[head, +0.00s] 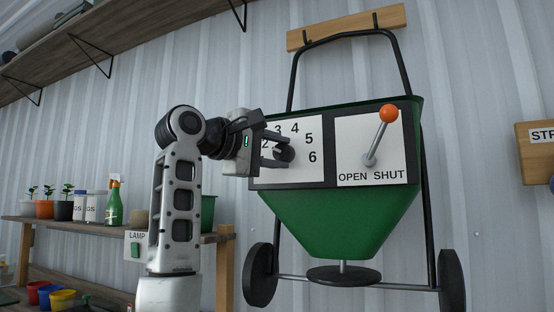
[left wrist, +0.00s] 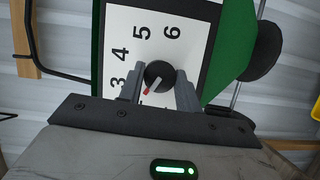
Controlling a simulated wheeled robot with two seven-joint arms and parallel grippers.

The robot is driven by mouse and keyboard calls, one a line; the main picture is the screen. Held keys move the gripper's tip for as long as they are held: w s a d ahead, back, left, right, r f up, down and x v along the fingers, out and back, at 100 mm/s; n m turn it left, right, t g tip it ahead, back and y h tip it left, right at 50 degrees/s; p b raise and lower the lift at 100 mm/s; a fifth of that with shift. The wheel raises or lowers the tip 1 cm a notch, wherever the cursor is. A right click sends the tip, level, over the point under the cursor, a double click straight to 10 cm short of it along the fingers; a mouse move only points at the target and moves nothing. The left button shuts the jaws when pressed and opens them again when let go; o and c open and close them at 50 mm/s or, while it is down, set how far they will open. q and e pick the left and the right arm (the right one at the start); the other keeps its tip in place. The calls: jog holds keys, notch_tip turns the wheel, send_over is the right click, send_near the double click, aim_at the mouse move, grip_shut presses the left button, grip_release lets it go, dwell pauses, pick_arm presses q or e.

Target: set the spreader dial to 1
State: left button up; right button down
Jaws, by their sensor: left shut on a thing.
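The spreader dial (head: 285,153) is a dark round knob on a white number plate (head: 322,171) on the left of the green spreader's front. The digits 2 to 6 show around it in the head view; the place of the 1 is hidden behind my gripper. My left gripper (head: 277,152) reaches in from the left and is shut on the dial. In the left wrist view the dial (left wrist: 158,74) sits between the two fingers, and its red pointer aims down and left, past the 3. The digit it points at is mostly hidden by the gripper.
A lever with an orange knob (head: 388,114) stands right of the dial, above OPEN SHUT. The green hopper (head: 330,222) hangs by its handle from a wooden rail (head: 345,28). A shelf with pots and a green spray bottle (head: 114,203) is at lower left.

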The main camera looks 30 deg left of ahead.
pick_arm(q)
jog(key=n, duration=0.1)
jog(key=n+t+b, duration=0.1)
jog(key=shift+f+n, duration=0.2)
jog(key=shift+n, duration=0.1)
jog(key=n+t+b, duration=0.1)
jog(key=n, duration=0.2)
jog(key=shift+n+t+b, duration=0.4)
jog(key=shift+n+b, duration=0.05)
jog(key=shift+n, duration=0.35)
pick_arm(e)
jog(key=shift+w+a+f+m+t+y, duration=0.3)
jog(key=shift+a+f, duration=0.05)
jog(key=shift+a, duration=0.05)
pick_arm(q)
jog(key=shift+n+y, duration=0.3)
pick_arm(e)
jog(key=shift+f, duration=0.1)
pick_arm(q)
jog(key=o, duration=1)
pick_arm(e)
jog(key=shift+s, duration=0.1)
